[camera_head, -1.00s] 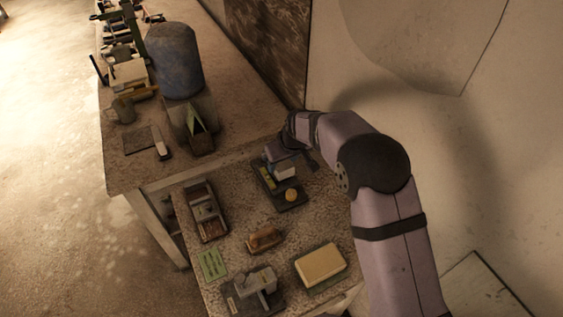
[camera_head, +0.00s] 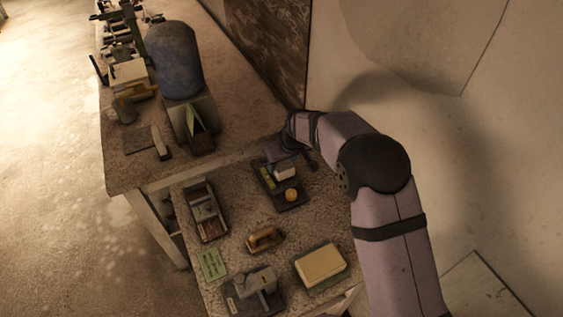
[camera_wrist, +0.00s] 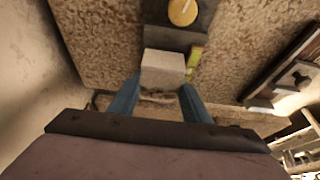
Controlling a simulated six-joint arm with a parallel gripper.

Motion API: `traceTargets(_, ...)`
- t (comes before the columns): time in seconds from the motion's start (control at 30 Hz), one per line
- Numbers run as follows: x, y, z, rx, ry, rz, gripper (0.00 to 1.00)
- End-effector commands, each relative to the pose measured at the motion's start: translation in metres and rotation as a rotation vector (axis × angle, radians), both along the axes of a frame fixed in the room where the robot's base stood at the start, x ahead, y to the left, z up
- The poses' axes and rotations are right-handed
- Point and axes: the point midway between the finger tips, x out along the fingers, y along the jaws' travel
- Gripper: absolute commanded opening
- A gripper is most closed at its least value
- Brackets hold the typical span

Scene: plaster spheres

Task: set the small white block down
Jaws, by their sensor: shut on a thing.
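The small white block (camera_head: 285,172) is at my gripper, over the far part of a dark tray (camera_head: 290,207) on the near table. In the wrist view the block (camera_wrist: 163,69) sits between the tips of the two blue fingers of my gripper (camera_wrist: 160,84), which is shut on it. The dark tray (camera_wrist: 172,37) shows just beyond the block. I cannot tell whether the block touches the tray. A yellow round thing (camera_head: 291,195) and a yellow-green strip (camera_wrist: 195,58) are on the tray beside the block.
A long dark box (camera_head: 207,222), a brown brush-like thing (camera_head: 264,238), a cream block on a green mat (camera_head: 320,265), a green card (camera_head: 212,264) and a grey device (camera_head: 258,284) lie around the near table. A wall stands close on the right. Bare tabletop (camera_head: 240,195) lies left of the tray.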

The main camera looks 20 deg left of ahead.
Motion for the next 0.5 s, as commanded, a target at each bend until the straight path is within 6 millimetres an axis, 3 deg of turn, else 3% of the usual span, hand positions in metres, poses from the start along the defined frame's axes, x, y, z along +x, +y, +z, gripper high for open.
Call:
traceTargets(0.47,0.0003,0.0001,-0.0088,0.001,-0.001,0.0,0.17)
traceTargets(0.5,0.0003,0.0002,-0.008,0.001,-0.001,0.0,0.51)
